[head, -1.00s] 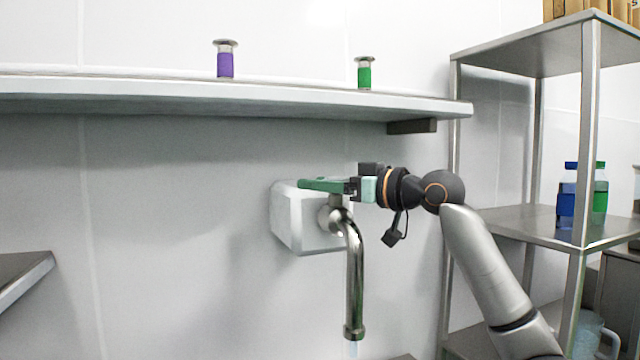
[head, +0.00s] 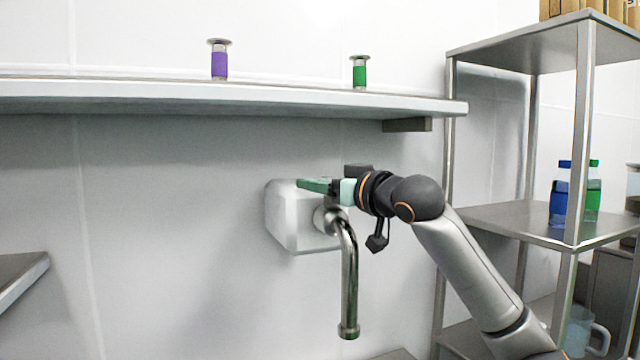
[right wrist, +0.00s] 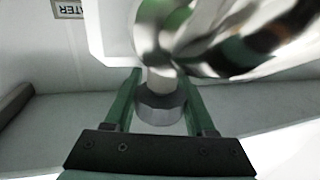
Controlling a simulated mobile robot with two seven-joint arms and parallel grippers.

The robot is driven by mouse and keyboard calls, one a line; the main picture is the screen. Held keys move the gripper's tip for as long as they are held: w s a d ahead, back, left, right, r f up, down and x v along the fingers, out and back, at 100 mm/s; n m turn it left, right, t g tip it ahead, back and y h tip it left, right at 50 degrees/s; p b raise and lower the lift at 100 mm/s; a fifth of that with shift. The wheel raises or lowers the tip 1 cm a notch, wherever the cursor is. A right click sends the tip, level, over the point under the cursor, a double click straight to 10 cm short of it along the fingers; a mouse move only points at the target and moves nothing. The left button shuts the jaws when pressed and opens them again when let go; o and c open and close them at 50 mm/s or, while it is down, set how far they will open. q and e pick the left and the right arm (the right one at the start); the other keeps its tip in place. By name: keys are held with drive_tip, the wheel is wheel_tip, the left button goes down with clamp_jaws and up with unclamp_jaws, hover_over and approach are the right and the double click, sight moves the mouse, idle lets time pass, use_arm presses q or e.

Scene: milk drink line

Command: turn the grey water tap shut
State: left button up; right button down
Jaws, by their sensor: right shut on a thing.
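The chrome water tap (head: 349,285) comes out of a white wall box (head: 285,220) and its spout points down. No water shows below the spout. My right gripper (head: 312,186) is at the top of the tap, its green fingers pointing left. In the right wrist view the fingers stand on either side of the tap's short grey handle (right wrist: 160,108) and are shut on it. The curved chrome tap body (right wrist: 215,40) fills the upper part of that view. In the head view the fingers and wrist hide the handle. My left gripper is not in view.
A wall shelf (head: 240,100) runs above the tap, with a purple-banded piece (head: 219,62) and a green-banded piece (head: 360,74) on it. A metal rack (head: 575,130) at right holds a blue bottle (head: 560,200) and a green one (head: 593,195). The wall left of the tap is clear.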

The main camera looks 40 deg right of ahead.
drive_tip(key=shift+c, duration=1.2)
unclamp_jaws()
drive_tip(key=s+b, duration=0.5)
drive_tip(key=s, duration=0.7)
drive_tip(key=shift+s+a, duration=0.25)
drive_tip(key=shift+a, duration=0.1)
